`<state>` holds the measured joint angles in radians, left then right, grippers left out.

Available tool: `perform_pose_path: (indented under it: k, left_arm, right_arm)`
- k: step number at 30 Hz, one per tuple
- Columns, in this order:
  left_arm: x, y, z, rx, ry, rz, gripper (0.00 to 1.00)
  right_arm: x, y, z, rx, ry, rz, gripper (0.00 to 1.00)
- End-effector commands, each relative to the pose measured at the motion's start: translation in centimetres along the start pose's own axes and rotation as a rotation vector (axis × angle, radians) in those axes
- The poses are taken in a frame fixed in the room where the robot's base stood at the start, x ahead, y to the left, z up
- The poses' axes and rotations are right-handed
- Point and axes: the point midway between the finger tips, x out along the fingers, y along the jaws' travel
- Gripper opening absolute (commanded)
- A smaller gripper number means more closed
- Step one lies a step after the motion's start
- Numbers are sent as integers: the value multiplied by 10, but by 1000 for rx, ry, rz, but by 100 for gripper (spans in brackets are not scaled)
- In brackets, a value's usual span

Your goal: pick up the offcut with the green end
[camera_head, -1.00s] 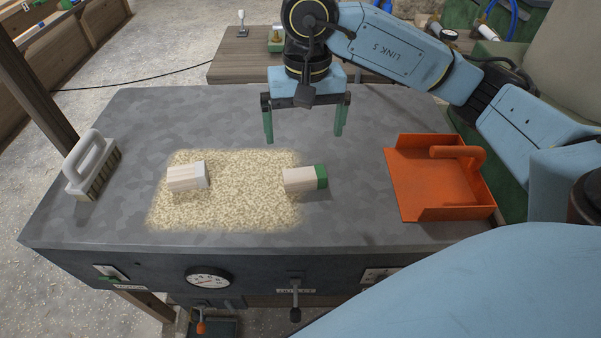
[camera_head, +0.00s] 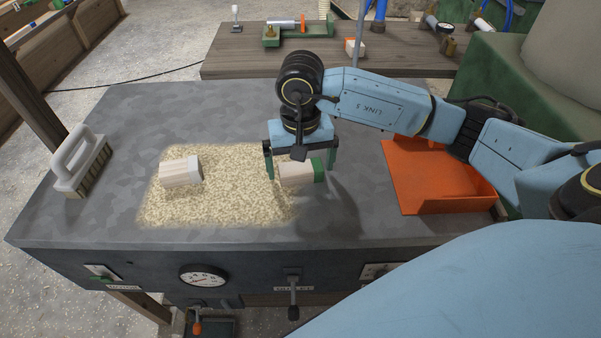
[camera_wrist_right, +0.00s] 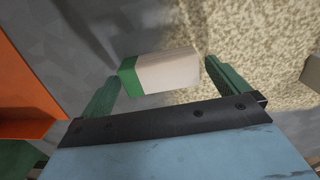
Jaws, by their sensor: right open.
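The offcut with the green end (camera_head: 297,173) is a pale wood block lying at the right edge of the sawdust patch, its green end to the right. It also shows in the right wrist view (camera_wrist_right: 165,73), lying between the two fingers with the fingertips close to its ends. My right gripper (camera_head: 300,174) is open, with its green fingers around the offcut's two ends in the head view. I cannot tell whether the fingers touch it. My left gripper is not in view.
The grey bench top (camera_head: 340,225) carries the sawdust patch (camera_head: 222,200). An orange dustpan (camera_head: 445,192) stands at the right, partly behind my arm. A brush (camera_head: 80,162) stands at the left. A wooden table (camera_head: 230,65) with tools is behind.

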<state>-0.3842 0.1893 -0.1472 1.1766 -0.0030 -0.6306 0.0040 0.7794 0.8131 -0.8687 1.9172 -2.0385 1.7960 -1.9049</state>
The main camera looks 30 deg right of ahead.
Motion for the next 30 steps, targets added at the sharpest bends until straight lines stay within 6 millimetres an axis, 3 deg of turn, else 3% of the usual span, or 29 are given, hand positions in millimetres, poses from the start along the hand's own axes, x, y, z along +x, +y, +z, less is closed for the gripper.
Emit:
perform_pose_path:
  k: [8, 18, 25, 30]
  left_arm:
    - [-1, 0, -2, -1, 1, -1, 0]
    - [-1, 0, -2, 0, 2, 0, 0]
    - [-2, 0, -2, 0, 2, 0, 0]
    - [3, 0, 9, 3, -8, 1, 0]
  right_arm:
    - [3, 0, 0, 0, 1, -2, 100]
    - [3, 0, 0, 0, 1, -1, 59]
    - [0, 0, 0, 0, 2, -2, 58]
    - [-24, 0, -1, -1, 6, -3, 58]
